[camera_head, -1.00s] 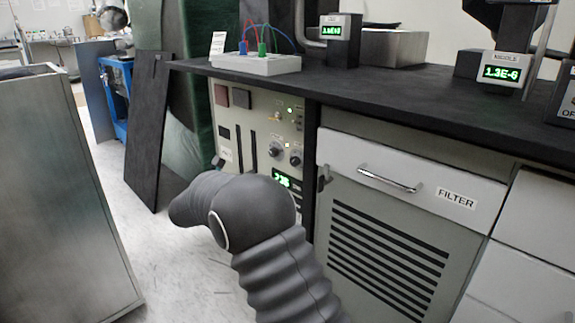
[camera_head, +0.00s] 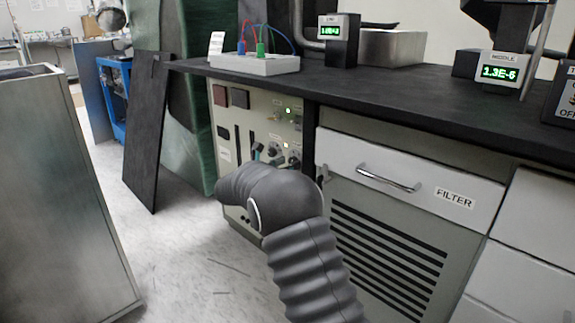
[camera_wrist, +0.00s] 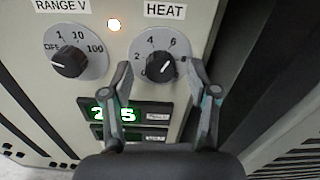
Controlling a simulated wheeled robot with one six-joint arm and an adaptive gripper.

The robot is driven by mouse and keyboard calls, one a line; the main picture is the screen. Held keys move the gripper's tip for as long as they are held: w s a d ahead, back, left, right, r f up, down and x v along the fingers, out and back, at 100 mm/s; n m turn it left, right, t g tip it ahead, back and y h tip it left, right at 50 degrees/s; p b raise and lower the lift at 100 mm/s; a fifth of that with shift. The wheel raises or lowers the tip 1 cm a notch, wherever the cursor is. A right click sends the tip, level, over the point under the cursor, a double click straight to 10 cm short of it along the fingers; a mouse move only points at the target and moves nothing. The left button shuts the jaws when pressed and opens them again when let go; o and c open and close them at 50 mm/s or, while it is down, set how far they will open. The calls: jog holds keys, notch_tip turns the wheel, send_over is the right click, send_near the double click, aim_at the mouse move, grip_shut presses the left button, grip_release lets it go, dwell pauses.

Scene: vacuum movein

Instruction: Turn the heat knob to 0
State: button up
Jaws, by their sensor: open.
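The HEAT knob (camera_wrist: 160,66) is black on a round grey dial with 2, 4 and 6 readable, under a HEAT label (camera_wrist: 165,9). Its exact pointer setting is hard to read. In the wrist view my gripper (camera_wrist: 160,76) is open, with one finger on each side of the knob's lower part. No clear contact shows. In the head view the HEAT knob (camera_head: 294,161) is the right one of two on the panel.
The RANGE V knob (camera_wrist: 70,62) sits left of the HEAT dial. A lit indicator (camera_wrist: 114,24) is between them. A green display (camera_wrist: 117,114) below is partly covered by a finger. The black counter (camera_head: 400,92) overhangs the panel; the FILTER cabinet (camera_head: 340,150) is to the right.

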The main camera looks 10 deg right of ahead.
grip_shut()
